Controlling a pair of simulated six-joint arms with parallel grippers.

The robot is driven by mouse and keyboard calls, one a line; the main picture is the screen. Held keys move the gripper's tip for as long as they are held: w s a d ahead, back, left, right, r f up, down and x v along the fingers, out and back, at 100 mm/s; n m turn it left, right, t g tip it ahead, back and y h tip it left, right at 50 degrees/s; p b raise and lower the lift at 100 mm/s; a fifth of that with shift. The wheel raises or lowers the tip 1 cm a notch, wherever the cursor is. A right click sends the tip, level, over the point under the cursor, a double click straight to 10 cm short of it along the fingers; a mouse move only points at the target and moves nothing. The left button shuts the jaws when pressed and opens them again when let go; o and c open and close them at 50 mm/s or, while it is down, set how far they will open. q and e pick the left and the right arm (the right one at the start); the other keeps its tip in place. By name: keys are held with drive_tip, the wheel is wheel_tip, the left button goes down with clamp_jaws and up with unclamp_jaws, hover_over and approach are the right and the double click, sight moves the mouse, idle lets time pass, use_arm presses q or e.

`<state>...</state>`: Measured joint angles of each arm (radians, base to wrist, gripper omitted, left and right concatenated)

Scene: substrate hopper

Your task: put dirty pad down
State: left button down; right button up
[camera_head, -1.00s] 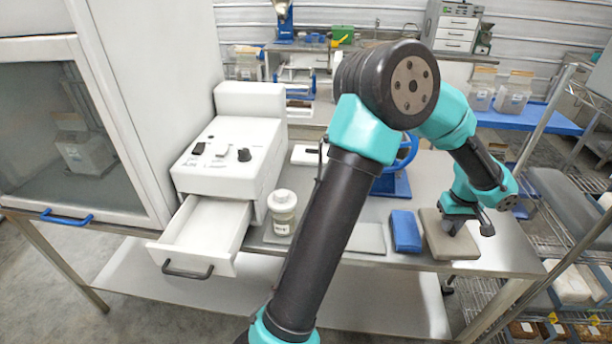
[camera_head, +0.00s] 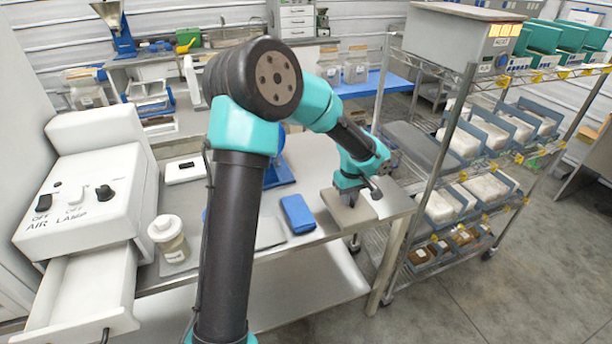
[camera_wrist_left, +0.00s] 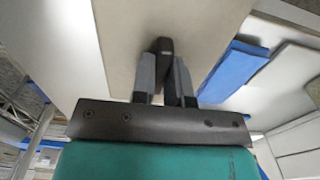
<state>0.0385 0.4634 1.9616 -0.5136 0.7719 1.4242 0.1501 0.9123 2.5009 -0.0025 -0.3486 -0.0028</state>
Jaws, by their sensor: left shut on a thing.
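My left gripper (camera_head: 350,195) is at the right end of the steel table, just above a flat grey-brown slab (camera_head: 362,213). It is shut on a small dark grey piece, which I take to be the dirty pad (camera_wrist_left: 163,46). In the left wrist view the two fingers (camera_wrist_left: 165,80) close around this piece over the pale slab surface. I cannot tell whether the piece touches the slab. A blue pad (camera_head: 297,214) lies on the table to the left of the slab. My right gripper is not in view.
A white jar (camera_head: 168,238) and a white control box (camera_head: 85,195) with an open drawer (camera_head: 85,290) stand at left. A wire shelf rack (camera_head: 440,150) with trays stands just right of the table. My left arm crosses the table's middle.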

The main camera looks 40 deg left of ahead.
use_arm(q)
drive_tip(key=w+a, duration=0.2)
drive_tip(key=w, duration=0.2)
drive_tip(key=w+a+f, duration=0.1)
drive_tip(key=w+a, duration=0.2)
drive_tip(key=w, duration=0.1)
drive_tip(key=w+a, duration=0.2)
drive_tip(key=w, duration=0.2)
drive_tip(key=shift+w+a+f, duration=0.15)
drive_tip(key=shift+a+f, duration=0.05)
drive_tip(key=shift+a, duration=0.05)
drive_tip(key=shift+w, duration=0.1)
drive_tip(key=shift+w+a, duration=0.15)
drive_tip(key=shift+w, duration=0.05)
drive_tip(key=shift+f, duration=1.8)
drive_tip(key=shift+f, duration=0.1)
drive_tip(key=c, duration=1.1)
unclamp_jaws()
wheel_tip(320, 180, up, 12)
drive_tip(key=shift+r, duration=0.15)
